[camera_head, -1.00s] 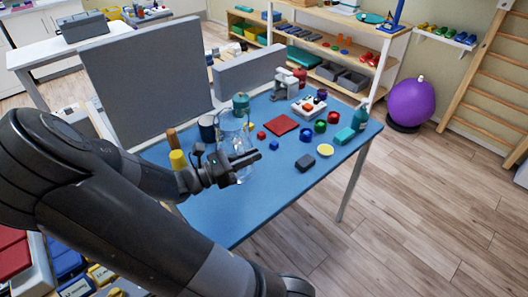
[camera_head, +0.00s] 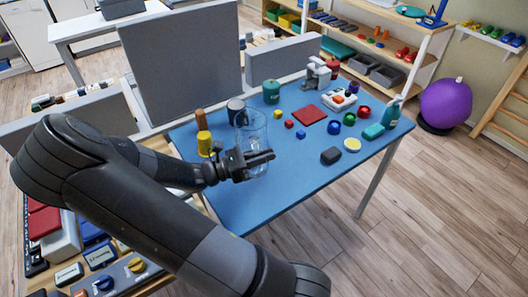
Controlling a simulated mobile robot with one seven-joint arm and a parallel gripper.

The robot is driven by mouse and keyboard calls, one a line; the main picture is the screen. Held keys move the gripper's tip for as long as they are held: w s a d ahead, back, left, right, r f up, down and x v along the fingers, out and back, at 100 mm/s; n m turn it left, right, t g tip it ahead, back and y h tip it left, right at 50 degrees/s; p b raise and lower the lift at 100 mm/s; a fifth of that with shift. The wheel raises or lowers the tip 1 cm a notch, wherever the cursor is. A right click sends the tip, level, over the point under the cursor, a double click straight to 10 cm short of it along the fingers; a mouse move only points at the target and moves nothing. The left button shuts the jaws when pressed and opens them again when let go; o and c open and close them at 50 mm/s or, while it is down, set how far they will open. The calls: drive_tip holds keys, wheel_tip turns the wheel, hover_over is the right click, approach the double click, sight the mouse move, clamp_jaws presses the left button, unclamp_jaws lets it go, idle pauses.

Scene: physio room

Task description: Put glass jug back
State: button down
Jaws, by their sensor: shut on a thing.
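The glass jug (camera_head: 255,130) is clear and stands out faintly against the blue table (camera_head: 230,212). My gripper (camera_head: 262,158) is shut on the jug at its lower part, at the left half of the table. The jug looks upright. I cannot tell whether its base touches the table top. My gripper's fingers cover part of the jug.
A yellow-topped cylinder (camera_head: 204,144), a brown cylinder (camera_head: 200,121) and a dark mug (camera_head: 236,111) stand close behind my gripper. Grey panels (camera_head: 182,62) border the back. The front table area is clear.

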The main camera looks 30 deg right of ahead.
drive_tip(key=c, duration=1.4)
unclamp_jaws()
drive_tip(key=shift+f, duration=0.1)
drive_tip(key=v, duration=1.2)
drive_tip(key=s+a+r+m+t+y, duration=0.3)
drive_tip(key=s+r+m+t+y, duration=0.2)
drive_tip(key=s+r+m+y, duration=0.2)
drive_tip(key=s+a+r+m+t+y, duration=0.2)
drive_tip(key=s+r+m+t+y, duration=0.4)
drive_tip(key=r+m+y, duration=0.4)
drive_tip(key=shift+s+a+r+m+y, duration=0.3)
drive_tip(key=shift+s+a+r+y, duration=0.15)
drive_tip(key=shift+s+y, duration=0.35)
drive_tip(key=shift+w, duration=0.1)
